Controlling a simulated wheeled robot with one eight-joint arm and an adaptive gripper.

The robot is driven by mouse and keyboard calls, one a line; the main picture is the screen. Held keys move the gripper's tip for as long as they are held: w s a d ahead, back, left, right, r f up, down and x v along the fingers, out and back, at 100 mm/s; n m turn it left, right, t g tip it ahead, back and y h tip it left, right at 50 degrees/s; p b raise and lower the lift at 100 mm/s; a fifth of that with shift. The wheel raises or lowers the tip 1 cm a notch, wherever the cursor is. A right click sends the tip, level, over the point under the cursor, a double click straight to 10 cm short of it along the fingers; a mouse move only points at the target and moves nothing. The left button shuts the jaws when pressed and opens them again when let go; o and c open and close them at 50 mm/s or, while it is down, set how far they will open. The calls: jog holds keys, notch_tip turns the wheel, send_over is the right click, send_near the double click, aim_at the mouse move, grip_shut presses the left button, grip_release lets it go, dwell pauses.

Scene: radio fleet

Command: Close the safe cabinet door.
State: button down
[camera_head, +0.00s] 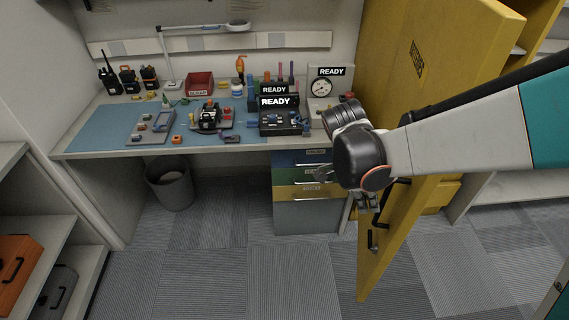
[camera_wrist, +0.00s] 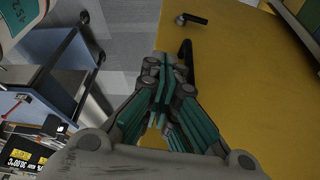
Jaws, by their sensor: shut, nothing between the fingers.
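The yellow safe cabinet door (camera_head: 400,90) stands open at the right of the head view, its face also filling the right of the wrist view (camera_wrist: 240,90). It carries a black bar handle (camera_wrist: 185,50) and a black lever (camera_wrist: 191,19); the lever also shows low on the door in the head view (camera_head: 373,241). My gripper (camera_head: 368,203) is shut and empty, close to the door by the bar handle. In the wrist view my fingertips (camera_wrist: 165,66) lie just beside the handle; I cannot tell whether they touch. My arm hides part of the door.
A workbench (camera_head: 110,155) with radios, a blue mat and READY displays stands left of the door. A drawer unit (camera_head: 300,215) is under it, and a grey bin (camera_head: 170,184) stands on the floor. A shelf (camera_head: 30,215) is at far left. The carpet in front is clear.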

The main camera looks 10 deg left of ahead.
jog(key=d+f+b, duration=0.2)
jog(key=d+f, duration=0.3)
jog(key=d, duration=0.1)
jog(key=shift+w, duration=0.2)
jog(key=shift+d, duration=0.1)
